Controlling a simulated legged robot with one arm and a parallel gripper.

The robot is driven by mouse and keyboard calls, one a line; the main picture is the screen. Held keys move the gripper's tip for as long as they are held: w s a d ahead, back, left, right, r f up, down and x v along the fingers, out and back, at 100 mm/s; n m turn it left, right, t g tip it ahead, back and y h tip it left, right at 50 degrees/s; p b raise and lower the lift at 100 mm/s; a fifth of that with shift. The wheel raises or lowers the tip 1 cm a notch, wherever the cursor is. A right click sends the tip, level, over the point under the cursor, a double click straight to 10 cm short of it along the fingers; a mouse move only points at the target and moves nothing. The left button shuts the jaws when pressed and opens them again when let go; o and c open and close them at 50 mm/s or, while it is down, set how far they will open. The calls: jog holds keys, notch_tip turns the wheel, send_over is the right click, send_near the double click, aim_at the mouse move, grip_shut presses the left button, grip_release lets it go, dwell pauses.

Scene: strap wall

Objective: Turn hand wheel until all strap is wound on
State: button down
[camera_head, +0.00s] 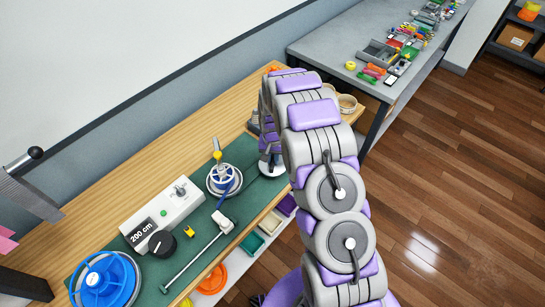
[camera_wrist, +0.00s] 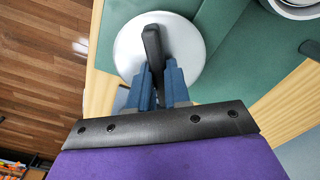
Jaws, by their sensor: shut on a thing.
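The hand wheel is a pale round disc (camera_wrist: 185,30) with a black upright handle (camera_wrist: 152,42), seen in the wrist view. My gripper (camera_wrist: 158,70) has its dark blue fingers closed on the handle. In the head view, the disc (camera_head: 271,170) shows partly at the right end of the green mat, and my arm hides much of it. A silver reel (camera_head: 214,187) with a yellow piece on top stands left of the disc. Blue strap shows on this reel. A large blue spool (camera_head: 124,272) lies at the near left. How much strap is on either is hard to tell.
Bins sit below the bench front. A grey table (camera_head: 335,48) with small items stands behind.

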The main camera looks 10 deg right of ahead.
jog(key=m, duration=0.4)
jog(key=shift+w+d+m, duration=0.1)
jog(key=shift+m, duration=0.2)
jog(key=m+b, duration=0.1)
jog(key=m, duration=0.4)
jog(key=shift+r, duration=0.1)
jog(key=m+b, duration=0.1)
jog(key=m, duration=0.6)
jog(key=m+b, duration=0.1)
jog(key=m, duration=0.1)
jog(key=shift+s+m, duration=0.2)
jog(key=shift+m, duration=0.2)
jog(key=c, duration=1.3)
grip_release()
jog(key=shift+o, duration=1.1)
jog(key=shift+s, duration=0.1)
